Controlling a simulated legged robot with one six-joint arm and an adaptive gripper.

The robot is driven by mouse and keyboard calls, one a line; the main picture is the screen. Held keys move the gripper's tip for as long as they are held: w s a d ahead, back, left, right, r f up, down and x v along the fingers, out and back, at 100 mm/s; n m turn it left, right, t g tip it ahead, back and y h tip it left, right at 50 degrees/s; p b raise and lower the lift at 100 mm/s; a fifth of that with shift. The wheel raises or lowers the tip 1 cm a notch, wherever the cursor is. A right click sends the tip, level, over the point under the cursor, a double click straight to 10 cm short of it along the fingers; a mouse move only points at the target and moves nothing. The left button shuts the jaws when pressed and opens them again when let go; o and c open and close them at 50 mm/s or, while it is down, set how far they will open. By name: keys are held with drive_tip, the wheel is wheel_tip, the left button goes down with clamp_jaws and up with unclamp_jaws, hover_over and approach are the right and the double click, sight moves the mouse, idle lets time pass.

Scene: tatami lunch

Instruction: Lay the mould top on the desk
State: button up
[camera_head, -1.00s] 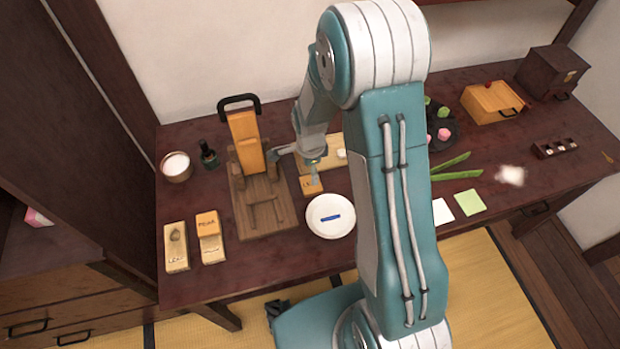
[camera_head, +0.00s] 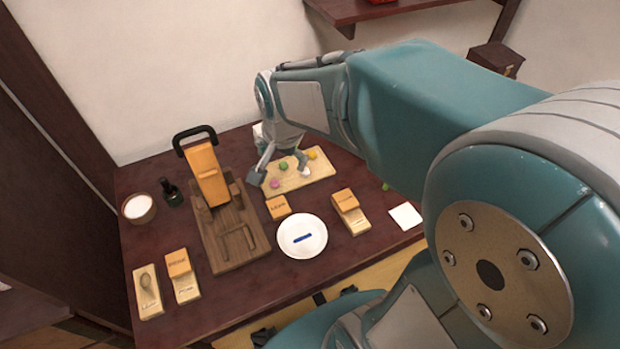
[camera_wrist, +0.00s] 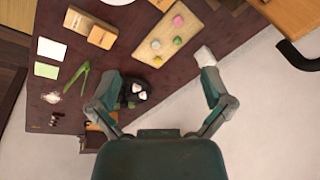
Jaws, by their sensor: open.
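A small orange mould top (camera_head: 277,207) lies flat on the dark desk (camera_head: 220,310), between the wooden press and the white plate. Another orange top sits on the pale base of a mould (camera_head: 346,207) right of the plate; this mould also shows in the wrist view (camera_wrist: 88,29). My gripper (camera_head: 280,175) is open and empty above the wooden board.
The board (camera_head: 297,180) carries pink, green and yellow sweets. The press (camera_head: 232,235) has an upright orange lever and black handle. A plate (camera_head: 302,250) holds a blue stick. A white bowl (camera_head: 138,207) and dark bottle (camera_head: 171,192) stand left. Green tongs (camera_wrist: 80,73) lie on the desk.

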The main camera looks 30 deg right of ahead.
drive_tip(key=s+r+n+t, duration=0.1)
drive_tip(key=s+r+n, duration=0.3)
drive_tip(key=s, duration=0.2)
drive_tip(key=s+r+n+t, duration=0.1)
drive_tip(key=s+r+n, duration=0.2)
drive_tip(key=s+n, duration=0.2)
drive_tip(key=shift+s+r+t, duration=0.35)
drive_tip(key=shift+s+t, duration=0.05)
drive_tip(key=shift+s, duration=0.6)
drive_tip(key=shift+n, duration=0.3)
